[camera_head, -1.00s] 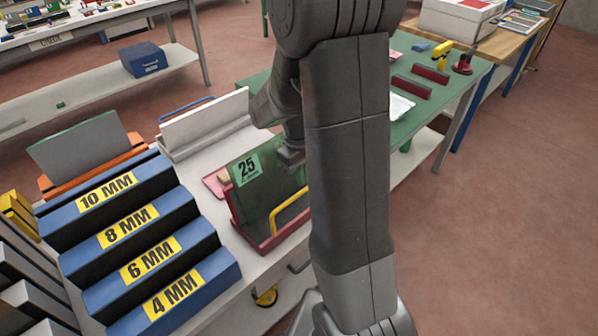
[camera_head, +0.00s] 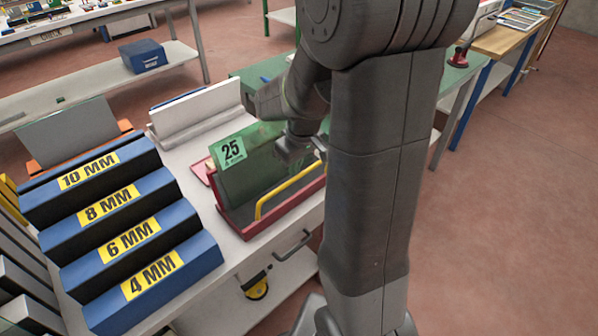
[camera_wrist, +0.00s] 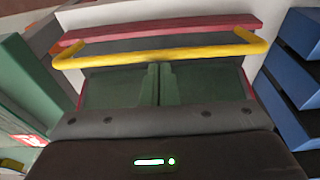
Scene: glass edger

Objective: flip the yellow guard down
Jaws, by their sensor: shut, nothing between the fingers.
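The yellow guard (camera_head: 290,184) is a bent bar on a red-edged holder (camera_head: 285,213), in front of a green glass pane (camera_head: 245,172) labelled 25. In the wrist view the guard (camera_wrist: 160,54) runs across the upper picture, alongside the holder's red edge (camera_wrist: 160,33). My gripper (camera_head: 290,157) is above the holder, near the upper right of the pane, with my arm covering what lies to the right. In the wrist view my gripper's fingers (camera_wrist: 158,83) are together and empty, pointing toward the bar. I cannot tell whether they touch it.
A blue stepped rack (camera_head: 130,240) with thickness labels stands left of the holder. A white rack (camera_head: 200,112) stands behind it. A drawer handle (camera_head: 292,245) sticks out at the bench front. The floor (camera_head: 500,240) at right is clear.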

